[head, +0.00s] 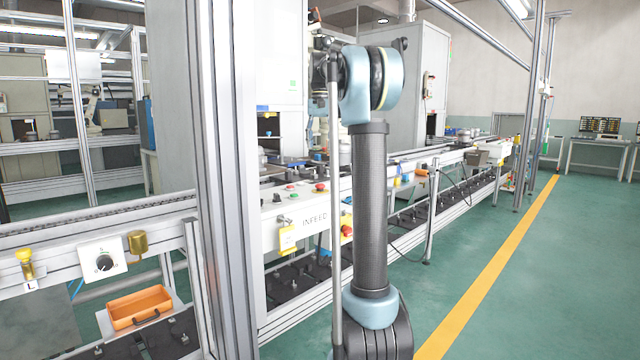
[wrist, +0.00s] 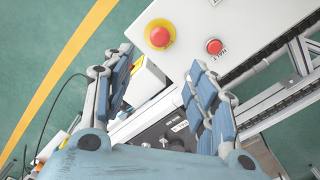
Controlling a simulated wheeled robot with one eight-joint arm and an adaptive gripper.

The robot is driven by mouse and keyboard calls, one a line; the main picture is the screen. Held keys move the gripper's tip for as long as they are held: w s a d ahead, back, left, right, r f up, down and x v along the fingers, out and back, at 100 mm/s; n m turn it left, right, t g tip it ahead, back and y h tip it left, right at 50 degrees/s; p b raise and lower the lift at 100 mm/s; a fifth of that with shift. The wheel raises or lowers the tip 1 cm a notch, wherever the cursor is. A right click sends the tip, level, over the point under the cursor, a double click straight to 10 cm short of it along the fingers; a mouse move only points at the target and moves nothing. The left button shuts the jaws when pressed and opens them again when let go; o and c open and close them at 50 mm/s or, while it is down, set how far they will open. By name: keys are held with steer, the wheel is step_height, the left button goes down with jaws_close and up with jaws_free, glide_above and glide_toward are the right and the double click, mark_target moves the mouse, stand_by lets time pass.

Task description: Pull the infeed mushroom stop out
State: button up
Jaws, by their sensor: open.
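The white INFEED control box (head: 300,222) stands at the front of the line in the head view. A red mushroom button (head: 320,187) is on its top at the right end. Another red knob with yellow (head: 347,231) shows on its front, beside my arm. In the wrist view, a red mushroom stop on a yellow ring (wrist: 158,35) sits on the white panel, beyond my fingertips. My gripper (wrist: 160,68) is open and empty, its two blue-padded fingers spread apart below the stop in the picture. I cannot tell whether the stop is pressed in. My arm hides part of the box.
A smaller red button (wrist: 214,46) is on the same panel, right of the stop. A yellow tag (head: 288,238) hangs on the box front. An upright aluminium post (head: 222,180) stands left of the box.

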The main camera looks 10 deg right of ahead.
mark_target(320, 186)
step_height(320, 186, down, 15)
steer(key=shift+r, duration=0.1)
stand_by(0.4)
steer(key=shift+c, duration=0.6)
